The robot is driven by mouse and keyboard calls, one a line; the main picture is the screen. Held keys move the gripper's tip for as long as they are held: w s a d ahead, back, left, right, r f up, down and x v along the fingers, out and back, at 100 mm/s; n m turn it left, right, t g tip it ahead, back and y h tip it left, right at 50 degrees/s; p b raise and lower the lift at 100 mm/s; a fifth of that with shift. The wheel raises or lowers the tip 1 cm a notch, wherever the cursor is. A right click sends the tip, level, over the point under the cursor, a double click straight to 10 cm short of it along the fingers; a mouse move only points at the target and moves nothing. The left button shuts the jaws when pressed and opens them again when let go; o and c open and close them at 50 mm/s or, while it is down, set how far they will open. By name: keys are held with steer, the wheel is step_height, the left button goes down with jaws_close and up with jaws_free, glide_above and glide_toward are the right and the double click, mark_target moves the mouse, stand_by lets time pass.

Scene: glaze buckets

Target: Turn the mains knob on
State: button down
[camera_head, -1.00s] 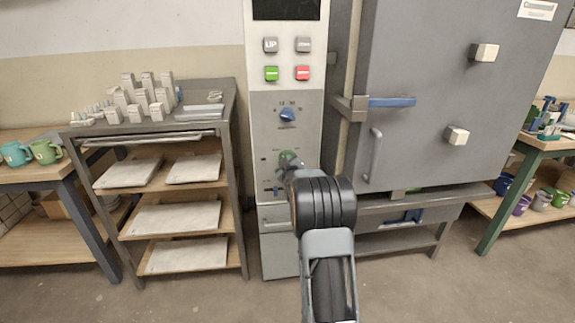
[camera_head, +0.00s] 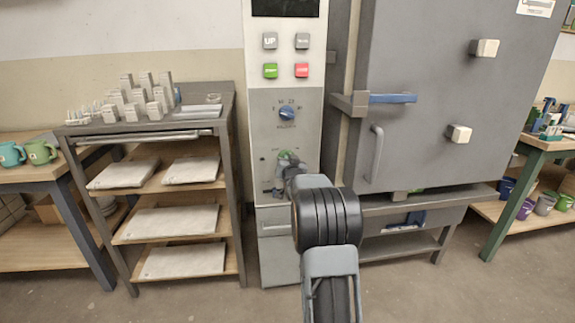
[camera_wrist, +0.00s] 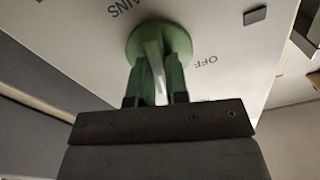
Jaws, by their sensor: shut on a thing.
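The mains knob is green and round with a pale bar across it. In the wrist view the knob (camera_wrist: 160,42) sits on the pale panel, with part of the word "MAINS" on its left and "OFF" on its right. My gripper (camera_wrist: 158,75) has its two green-tipped fingers shut on either side of the knob's bar. In the head view the knob (camera_head: 286,155) shows low on the kiln control panel (camera_head: 262,140), partly hidden by my gripper (camera_head: 290,168). The knob's pointing direction is unclear in the head view.
Above the knob are a blue dial (camera_head: 287,113), a green button (camera_head: 270,71) and a red button (camera_head: 302,70). The grey kiln door (camera_head: 430,130) with its handles stands to the right. A shelf rack (camera_head: 240,180) stands close on the left.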

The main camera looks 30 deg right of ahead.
steer(key=m, duration=0.5)
steer(key=shift+f+m, duration=0.1)
steer(key=shift+m, duration=0.5)
steer(key=c, duration=1.1)
jaws_free()
steer(key=p+v, duration=0.1)
steer(key=v, duration=1.2)
steer(key=shift+s+a+p, duration=0.15)
steer(key=shift+s+p, duration=0.2)
steer(key=shift+p, duration=0.05)
